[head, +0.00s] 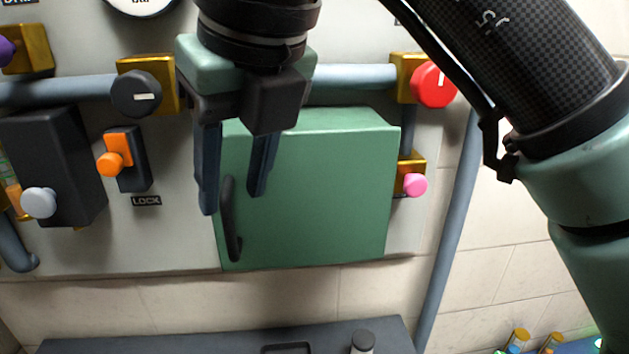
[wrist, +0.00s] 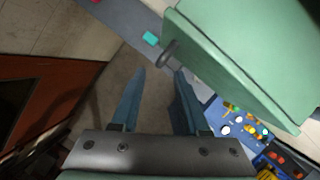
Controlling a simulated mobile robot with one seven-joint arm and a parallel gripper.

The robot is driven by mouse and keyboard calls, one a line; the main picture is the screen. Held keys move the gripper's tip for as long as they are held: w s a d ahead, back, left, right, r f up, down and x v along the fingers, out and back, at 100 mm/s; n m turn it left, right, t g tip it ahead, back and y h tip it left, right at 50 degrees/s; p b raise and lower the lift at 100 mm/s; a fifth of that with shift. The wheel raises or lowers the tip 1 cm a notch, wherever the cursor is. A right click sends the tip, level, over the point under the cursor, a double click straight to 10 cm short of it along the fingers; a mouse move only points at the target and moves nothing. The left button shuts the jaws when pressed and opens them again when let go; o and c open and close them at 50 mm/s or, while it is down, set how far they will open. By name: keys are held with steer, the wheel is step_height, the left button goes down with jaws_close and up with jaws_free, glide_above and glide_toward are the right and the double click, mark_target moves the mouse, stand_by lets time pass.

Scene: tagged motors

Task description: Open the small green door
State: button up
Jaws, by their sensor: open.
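The small green door (head: 310,190) is the front of a green box on the grey wall panel. It looks shut, with no gap showing. Its dark upright handle (head: 231,220) is near the door's left edge. My gripper (head: 232,203) points down in front of the door's left part, fingers apart and empty. In the wrist view the green box (wrist: 250,50) is at upper right and the handle (wrist: 168,54) is just beyond the fingertips (wrist: 160,72); contact cannot be told.
An orange lock switch (head: 115,155) and a black box with a grey knob (head: 39,202) are left of the door. A pink knob (head: 415,184) and a red knob (head: 434,85) are on the right. A dark surface (head: 220,335) lies below.

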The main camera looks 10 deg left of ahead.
mark_target(229, 216)
steer(key=b+x, duration=0.2)
steer(key=x, duration=0.3)
steer(key=shift+s+a, duration=0.1)
steer(key=shift+w+a+f+b, duration=0.15)
steer(key=shift+w+f+b, duration=0.1)
steer(key=shift+f+b, duration=0.25)
steer(key=shift+r, duration=0.1)
jaws_close()
stand_by(0.7)
